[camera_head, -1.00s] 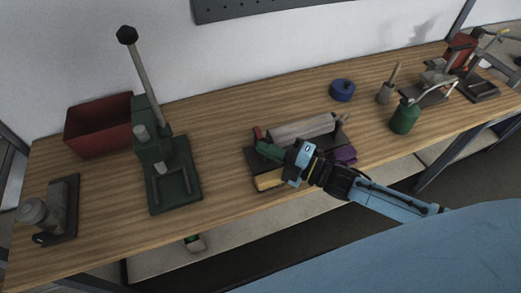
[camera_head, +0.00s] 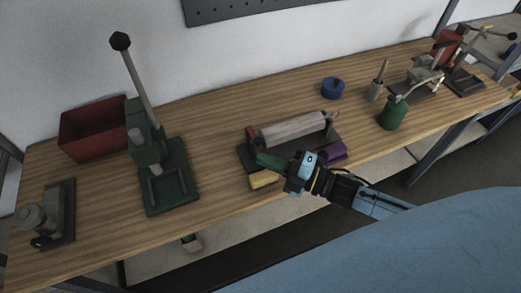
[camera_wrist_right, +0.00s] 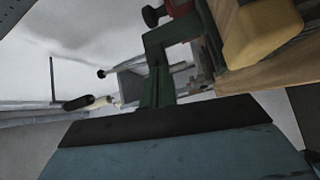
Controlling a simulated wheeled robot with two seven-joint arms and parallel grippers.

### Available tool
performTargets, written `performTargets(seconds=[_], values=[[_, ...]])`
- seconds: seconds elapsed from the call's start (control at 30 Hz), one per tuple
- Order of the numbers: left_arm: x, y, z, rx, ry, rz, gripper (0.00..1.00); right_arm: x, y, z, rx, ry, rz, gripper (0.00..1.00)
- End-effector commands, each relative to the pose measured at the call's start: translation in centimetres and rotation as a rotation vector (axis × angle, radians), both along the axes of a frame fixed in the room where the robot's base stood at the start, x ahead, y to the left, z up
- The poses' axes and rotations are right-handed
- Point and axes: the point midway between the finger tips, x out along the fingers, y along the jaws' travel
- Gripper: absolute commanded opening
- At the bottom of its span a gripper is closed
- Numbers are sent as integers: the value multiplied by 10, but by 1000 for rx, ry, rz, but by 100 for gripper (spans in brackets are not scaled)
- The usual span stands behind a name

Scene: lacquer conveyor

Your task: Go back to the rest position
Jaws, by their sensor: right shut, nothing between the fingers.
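My right gripper (camera_head: 276,163) is in the head view, over the front part of the dark roller fixture (camera_head: 243,152), left of a purple block (camera_head: 333,151). It is shut and empty, pointing left. A yellow block (camera_head: 263,179) lies below it at the fixture's front edge. I cannot tell whether the gripper touches the fixture. The right wrist view shows the yellow block (camera_wrist_right: 262,32) close by at the upper right. My left gripper is not in view.
A green lever press (camera_head: 150,150) and a red bin (camera_head: 92,132) stand at left. A blue round item (camera_head: 333,87) and a green container (camera_head: 393,114) stand at right. The wooden bench (camera_head: 225,115) has bare room between press and fixture.

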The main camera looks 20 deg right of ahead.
Motion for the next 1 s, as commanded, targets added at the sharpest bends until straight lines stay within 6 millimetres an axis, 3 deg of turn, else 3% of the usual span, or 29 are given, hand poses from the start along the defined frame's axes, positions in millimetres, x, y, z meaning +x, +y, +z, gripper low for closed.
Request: performTargets(seconds=[0.2, 0.4, 0.77, 1.0], values=[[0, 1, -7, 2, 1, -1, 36, -29, -30, -4, 1, 2, 2, 0], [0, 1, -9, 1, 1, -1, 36, -41, -43, -5, 2, 1, 1, 0], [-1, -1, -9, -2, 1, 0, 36, -42, -44, -4, 7, 6, -4, 0], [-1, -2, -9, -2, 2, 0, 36, -27, -35, -12, 73, 214, -177, 0]])
